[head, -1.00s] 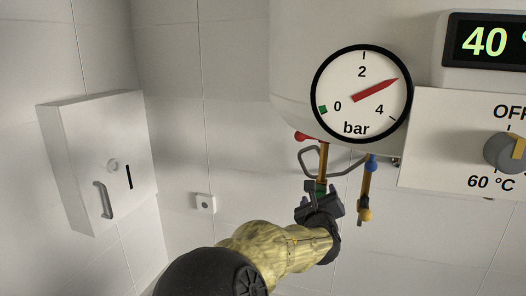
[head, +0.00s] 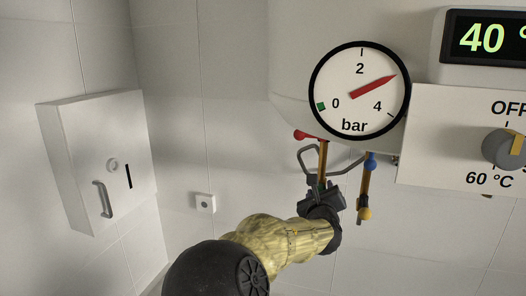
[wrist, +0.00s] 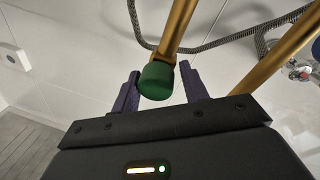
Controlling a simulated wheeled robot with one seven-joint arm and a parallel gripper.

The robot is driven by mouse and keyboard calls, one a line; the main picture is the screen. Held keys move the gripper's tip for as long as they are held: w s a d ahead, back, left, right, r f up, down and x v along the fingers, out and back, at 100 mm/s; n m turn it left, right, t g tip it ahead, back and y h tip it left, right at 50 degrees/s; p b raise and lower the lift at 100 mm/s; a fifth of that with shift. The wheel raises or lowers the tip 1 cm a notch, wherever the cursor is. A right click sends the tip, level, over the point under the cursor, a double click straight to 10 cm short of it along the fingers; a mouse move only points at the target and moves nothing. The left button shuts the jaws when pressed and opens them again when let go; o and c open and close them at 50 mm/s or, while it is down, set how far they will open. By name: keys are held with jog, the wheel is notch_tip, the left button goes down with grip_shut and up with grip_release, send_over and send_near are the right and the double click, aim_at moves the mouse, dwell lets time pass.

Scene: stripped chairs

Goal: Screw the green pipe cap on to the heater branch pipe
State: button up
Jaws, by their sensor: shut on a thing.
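The green pipe cap (wrist: 156,82) is at the lower end of a copper-coloured branch pipe (wrist: 177,28) in the wrist view. The same pipe (head: 323,160) hangs below the heater in the head view, under a red valve handle. My gripper (wrist: 160,88) has one dark finger on each side of the cap and is shut on it. In the head view my gripper (head: 320,192) is at the pipe's lower end and mostly hides the cap. How far the cap is threaded on cannot be seen.
A second pipe (head: 366,185) with a blue valve and yellow end hangs close on the right. A grey hose (head: 310,162) loops behind the pipes. The pressure gauge (head: 360,115) and heater are above. A white wall box (head: 95,160) is at left.

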jog(key=shift+a+f, duration=0.2)
jog(key=shift+f, duration=0.05)
